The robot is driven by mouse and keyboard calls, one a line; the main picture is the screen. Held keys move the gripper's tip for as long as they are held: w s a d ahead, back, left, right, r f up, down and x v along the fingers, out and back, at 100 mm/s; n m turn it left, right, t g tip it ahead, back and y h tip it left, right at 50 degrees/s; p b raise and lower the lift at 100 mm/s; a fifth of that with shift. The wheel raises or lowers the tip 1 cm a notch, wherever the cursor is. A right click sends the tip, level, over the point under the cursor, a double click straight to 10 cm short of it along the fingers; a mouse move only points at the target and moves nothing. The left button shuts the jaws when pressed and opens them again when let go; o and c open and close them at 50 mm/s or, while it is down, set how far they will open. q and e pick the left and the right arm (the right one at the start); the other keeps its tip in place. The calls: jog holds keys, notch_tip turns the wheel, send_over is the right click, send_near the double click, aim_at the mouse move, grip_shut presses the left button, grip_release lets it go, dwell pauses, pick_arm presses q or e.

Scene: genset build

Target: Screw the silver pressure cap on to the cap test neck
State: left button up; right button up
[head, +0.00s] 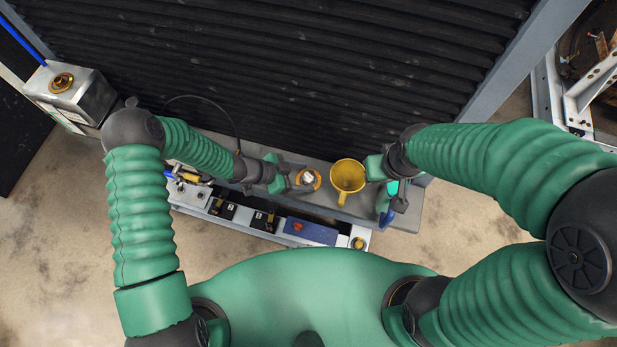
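A small silver cap (308,177) shows inside an orange-gold ring on the grey bench ledge, left of the yellow funnel. My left gripper (299,180) comes in from the left and its fingertips are right at the silver cap. Whether they are closed on it is too small to tell. I cannot tell for sure which fitting is the cap test neck; the ring under the cap is partly hidden by the fingers. My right gripper (381,192) is right of the funnel, with its fingers spread apart and nothing visibly held.
The yellow funnel (347,176) stands between my grippers. A teal item (391,188) is by the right gripper. A tray with a blue box (310,231) lies in front. A metal tank with a brass neck (61,82) is at far left. A dark ribbed panel rises behind.

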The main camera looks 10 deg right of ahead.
pick_arm(q)
jog(key=shift+s+r, duration=0.1)
jog(key=v, duration=1.7)
jog(key=w+a+r+n+t+y+b, duration=0.1)
jog(key=w+a+r+n+t+y, duration=0.35)
jog(key=w+a, duration=0.25)
jog(key=s+a+r+n+g+y+b, duration=0.1)
jog(key=s+a+r+n+g+y, duration=0.2)
jog(key=s+n, duration=0.8)
jog(key=s+y, duration=0.1)
jog(key=s, duration=0.4)
jog(key=shift+g+y+b, duration=0.3)
jog(key=shift+g+y, duration=0.05)
jog(key=shift+s+d+r, duration=0.1)
jog(key=shift+s+r, duration=0.05)
